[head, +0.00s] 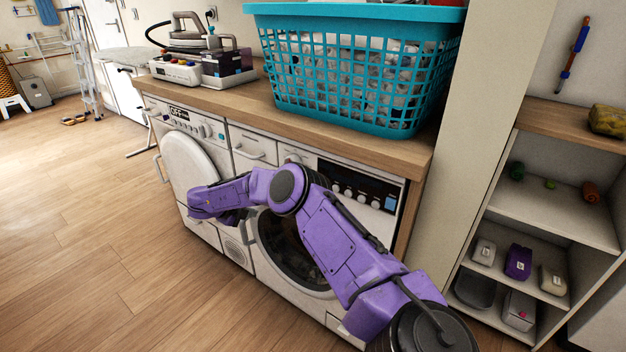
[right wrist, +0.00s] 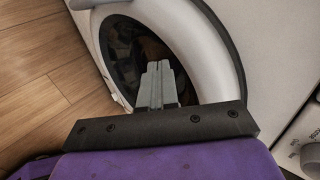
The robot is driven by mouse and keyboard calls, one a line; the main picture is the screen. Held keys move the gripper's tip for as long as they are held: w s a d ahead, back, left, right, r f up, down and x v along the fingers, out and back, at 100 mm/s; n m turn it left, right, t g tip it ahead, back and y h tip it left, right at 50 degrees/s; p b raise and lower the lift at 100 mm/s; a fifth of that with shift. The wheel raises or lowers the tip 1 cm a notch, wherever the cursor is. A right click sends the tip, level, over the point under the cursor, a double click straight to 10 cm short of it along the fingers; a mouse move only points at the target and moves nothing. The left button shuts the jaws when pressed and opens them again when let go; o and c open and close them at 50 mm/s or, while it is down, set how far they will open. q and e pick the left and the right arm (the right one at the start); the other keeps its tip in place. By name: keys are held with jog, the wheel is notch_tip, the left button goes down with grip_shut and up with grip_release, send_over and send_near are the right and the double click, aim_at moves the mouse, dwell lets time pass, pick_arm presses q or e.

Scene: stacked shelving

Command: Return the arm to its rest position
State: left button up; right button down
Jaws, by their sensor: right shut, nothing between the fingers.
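My right arm, purple with dark joints, reaches in from the lower right of the head view and bends left in front of the washing machines. My right gripper shows clearly in the right wrist view (right wrist: 158,68). Its grey fingers are shut together with nothing between them. Past the fingertips is a washer's round pale door rim (right wrist: 212,50) with a dark centre. I cannot tell whether the fingers touch it. In the head view the fingers are hard to make out against the arm. My left gripper is not in view.
Shelves (head: 545,210) stand right. Open floor (head: 80,220) lies left.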

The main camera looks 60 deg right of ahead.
jog(key=a+f+v, duration=0.1)
jog(key=v, duration=1)
jog(key=s+a+f+n+t+y, duration=0.1)
jog(key=s+a+f+n+t, duration=0.3)
jog(key=s+a+f+n, duration=0.4)
jog(key=s+a+f+n+t+y, duration=0.2)
jog(key=s+a+f+n+t, duration=0.25)
jog(key=f+n, duration=0.7)
jog(key=s+f+n+g+y, duration=0.25)
jog(key=s+n, duration=0.25)
jog(key=s, duration=0.9)
jog(key=s+f+n+g+y, duration=0.1)
jog(key=s+f+n+g, duration=0.15)
jog(key=s+n, duration=0.75)
jog(key=s+r+m+p, duration=0.3)
jog(key=r+m+p, duration=0.1)
jog(key=r+p, duration=0.9)
jog(key=shift+s+a+r+m+p, duration=0.3)
jog(key=shift+r+m+p, duration=0.05)
jog(key=shift+p, duration=0.05)
